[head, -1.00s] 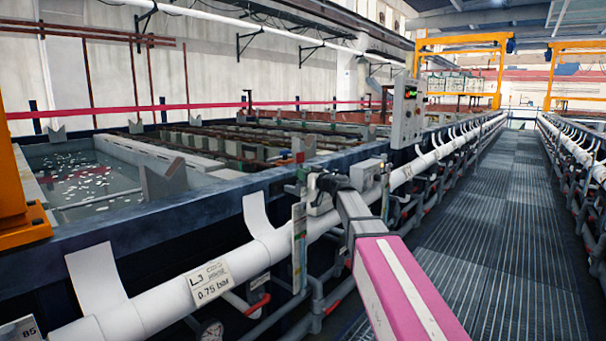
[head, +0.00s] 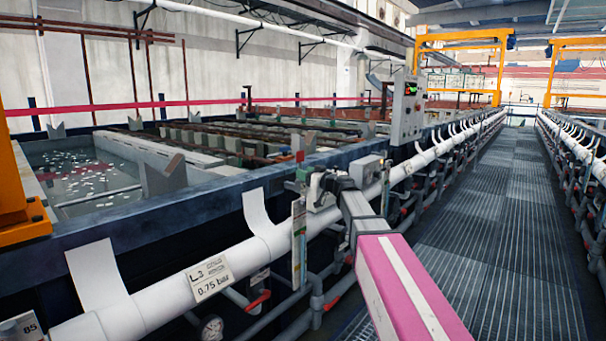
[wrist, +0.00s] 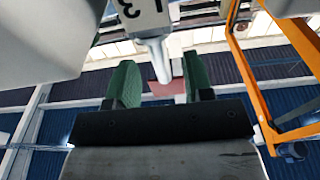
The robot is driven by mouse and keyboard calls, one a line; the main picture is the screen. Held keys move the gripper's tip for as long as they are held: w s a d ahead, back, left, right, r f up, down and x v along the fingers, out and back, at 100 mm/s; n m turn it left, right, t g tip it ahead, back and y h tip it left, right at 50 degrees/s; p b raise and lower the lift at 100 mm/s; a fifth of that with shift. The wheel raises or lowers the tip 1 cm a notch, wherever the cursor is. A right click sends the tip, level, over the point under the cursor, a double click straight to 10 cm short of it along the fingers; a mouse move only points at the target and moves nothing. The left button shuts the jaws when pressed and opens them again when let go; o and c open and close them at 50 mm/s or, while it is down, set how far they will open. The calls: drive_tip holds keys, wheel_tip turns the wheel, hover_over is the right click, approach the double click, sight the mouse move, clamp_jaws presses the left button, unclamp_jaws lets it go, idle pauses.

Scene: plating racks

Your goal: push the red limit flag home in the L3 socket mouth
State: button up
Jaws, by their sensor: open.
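My gripper (wrist: 161,84) is open in the wrist view, its two green finger pads apart. A small red piece, apparently the limit flag (wrist: 163,87), shows between the pads beyond the dark gripper body; I see no clear contact with either pad. A pale plate with an upside-down 3, apparently the L3 label (wrist: 138,12), hangs at the top with a light stem below it. The socket mouth is not clear.
The white pipe (head: 150,308) runs along the tank edge, with a 0.75 bar label (head: 210,278) and curved white tabs. A grey control box (head: 407,110) stands beyond. An orange frame (head: 15,195) is at left. The grated walkway (head: 490,240) is clear.

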drive_tip(key=v, duration=0.9)
drive_tip(key=shift+f, duration=0.1)
drive_tip(key=s+d+f+m+g+h, duration=0.1)
drive_tip(key=s+f+m+g+h, duration=0.3)
drive_tip(key=f, duration=0.8)
drive_tip(key=s+d+f+g+h, duration=0.15)
drive_tip(key=s+f, duration=0.45)
drive_tip(key=f, duration=0.6)
drive_tip(key=s+d+f+m+g+h, duration=0.3)
drive_tip(key=s+d+f+h, duration=0.2)
drive_tip(key=s+f, duration=0.3)
drive_tip(key=s+d+f+m+g+h, duration=0.3)
drive_tip(key=s+d+f, duration=0.3)
drive_tip(key=s+f, duration=0.2)
wheel_tip(320, 180, down, 2)
drive_tip(key=shift+s+d+h, duration=0.3)
drive_tip(key=shift+d+h, duration=0.05)
drive_tip(key=shift+h, duration=0.5)
